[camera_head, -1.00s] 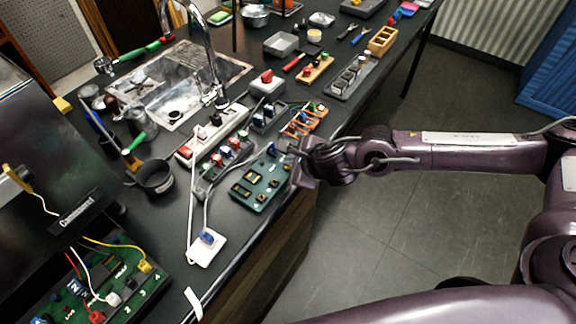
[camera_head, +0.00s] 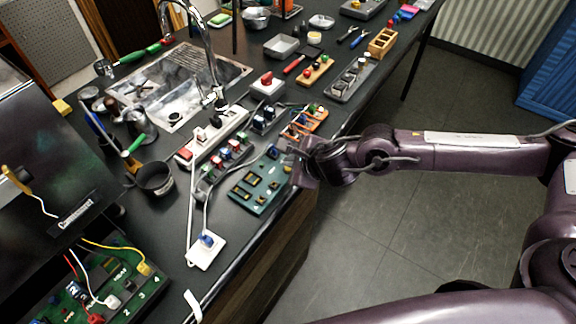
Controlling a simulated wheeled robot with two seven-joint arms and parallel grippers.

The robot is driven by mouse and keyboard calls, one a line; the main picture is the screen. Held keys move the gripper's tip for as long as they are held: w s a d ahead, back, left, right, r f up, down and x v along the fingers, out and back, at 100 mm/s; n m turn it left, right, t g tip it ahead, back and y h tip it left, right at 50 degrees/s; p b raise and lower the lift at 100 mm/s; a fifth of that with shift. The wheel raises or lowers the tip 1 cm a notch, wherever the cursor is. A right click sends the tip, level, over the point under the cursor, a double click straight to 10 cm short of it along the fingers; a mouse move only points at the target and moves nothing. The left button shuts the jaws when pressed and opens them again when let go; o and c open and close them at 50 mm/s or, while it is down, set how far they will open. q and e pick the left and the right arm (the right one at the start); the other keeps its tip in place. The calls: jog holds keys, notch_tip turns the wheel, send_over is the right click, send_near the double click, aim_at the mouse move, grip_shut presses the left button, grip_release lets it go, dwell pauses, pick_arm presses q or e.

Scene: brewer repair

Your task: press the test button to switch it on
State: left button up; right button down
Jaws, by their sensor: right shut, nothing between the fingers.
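A white box with a red button (camera_head: 267,83) stands on the dark counter beyond my right gripper; I cannot tell whether it is the test button. A white power strip with a red end switch (camera_head: 185,154) lies left of the gripper. My right gripper (camera_head: 295,163) is shut and empty. It is at the counter's front edge, beside the right end of a green circuit board (camera_head: 259,184), and hides part of that end. Whether it touches the board cannot be told. My left gripper is not in view.
A coloured-block rack (camera_head: 228,155) and an orange rack (camera_head: 305,122) stand near the board. A white plate with a blue plug (camera_head: 206,250) lies nearer. A dark brewer (camera_head: 50,150) and its open green panel (camera_head: 105,280) are at left. The floor at right is clear.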

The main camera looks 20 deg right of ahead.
notch_tip(320, 180, up, 6)
jog(key=p, duration=0.3)
dwell(0.6)
